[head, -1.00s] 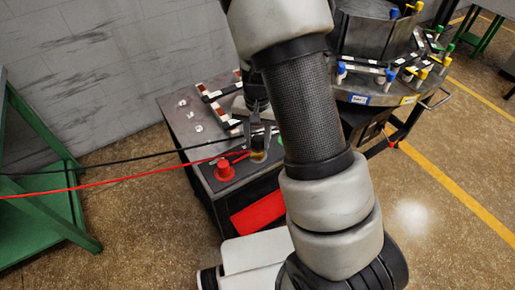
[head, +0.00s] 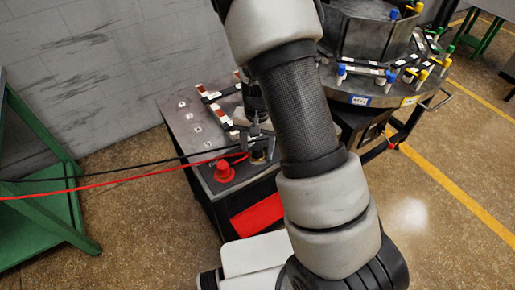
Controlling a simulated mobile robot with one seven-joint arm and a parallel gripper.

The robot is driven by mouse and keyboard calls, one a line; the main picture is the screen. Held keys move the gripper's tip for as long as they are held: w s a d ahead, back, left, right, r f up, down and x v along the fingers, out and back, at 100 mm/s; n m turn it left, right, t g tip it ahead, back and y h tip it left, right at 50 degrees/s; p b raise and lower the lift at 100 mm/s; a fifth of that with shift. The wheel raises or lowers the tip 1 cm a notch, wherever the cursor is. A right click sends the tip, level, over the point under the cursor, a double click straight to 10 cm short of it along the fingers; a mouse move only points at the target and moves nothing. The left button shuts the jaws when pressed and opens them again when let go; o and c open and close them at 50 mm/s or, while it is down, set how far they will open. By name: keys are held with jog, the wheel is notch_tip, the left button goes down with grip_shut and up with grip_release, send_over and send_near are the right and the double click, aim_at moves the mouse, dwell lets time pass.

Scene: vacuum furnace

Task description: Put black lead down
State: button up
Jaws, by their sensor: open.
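The black lead (head: 150,161) comes in from the left edge and runs to the top of the dark cart, its end close to my gripper. My gripper (head: 257,138) is open, low over the cart top near the black post (head: 258,156). Whether the lead's end lies between the fingers or touches the cart is too small to tell. The red lead (head: 100,189) runs below the black one and curves up beside the post.
A red knob (head: 223,172) stands at the cart's (head: 190,147) front corner. Bracket-like parts with white and brown blocks (head: 203,91) lie on the cart. A round table (head: 375,98) with coloured-capped pieces stands at right. A green stand (head: 45,215) is at left.

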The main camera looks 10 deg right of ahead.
notch_tip(320, 180, up, 13)
jog(key=p, duration=0.2)
notch_tip(320, 180, up, 15)
jog(key=n+t+y, duration=0.1)
jog(key=n+t, duration=0.2)
send_over(257, 147)
jog(key=s+a, duration=0.1)
jog(key=s, duration=0.8)
jog(key=s+d+r+n+t+h, duration=0.1)
jog(key=s+r+n+t, duration=0.1)
jog(key=s+r, duration=0.3)
jog(key=shift+s+r+t, duration=0.15)
jog(key=shift+s+t, duration=0.15)
jog(key=shift+s, duration=1.95)
